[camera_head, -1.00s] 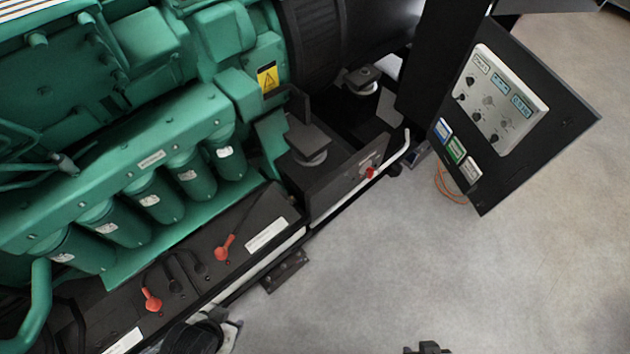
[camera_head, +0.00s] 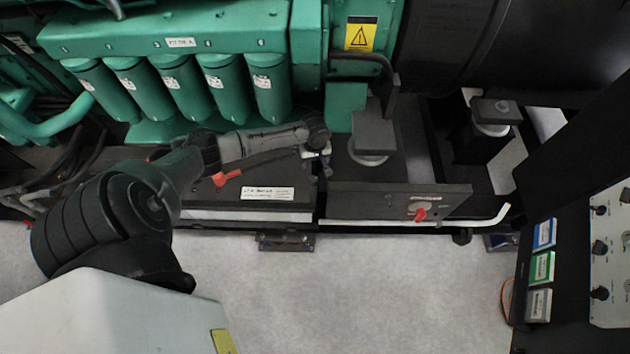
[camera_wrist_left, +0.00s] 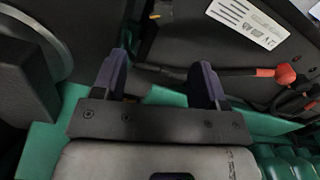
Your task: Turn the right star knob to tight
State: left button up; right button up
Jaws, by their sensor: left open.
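I cannot make out a star knob for certain in either view. A small red knob (camera_head: 420,214) sits on the dark front plate (camera_head: 375,203), right of my left gripper. My left gripper (camera_head: 322,158) is at the right end of the battery (camera_head: 225,194), beside the engine mount, and is small in the head view. In the left wrist view my left gripper (camera_wrist_left: 162,80) is open, with two dark fingers apart and nothing clearly held between them. A dark cable passes behind the fingers to a red terminal cap (camera_wrist_left: 285,73). My right gripper is out of view.
The green engine with its row of filters (camera_head: 220,85) stands behind the arm. A round-based mount (camera_head: 370,150) is close right of the gripper. A white rail (camera_head: 400,223) runs along the front. A control panel (camera_head: 610,260) stands at right. The floor in front is clear.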

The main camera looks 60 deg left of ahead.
aim_at(314, 179)
pick_arm(q)
jog(key=f+b, duration=0.1)
jog(key=f, duration=0.3)
jog(key=f+b, duration=0.1)
jog(key=f, duration=0.3)
jog(key=f+b, duration=0.1)
jog(key=f, duration=0.3)
jog(key=shift+a, duration=0.25)
jog(key=shift+f, duration=0.8)
jog(key=c, duration=0.9)
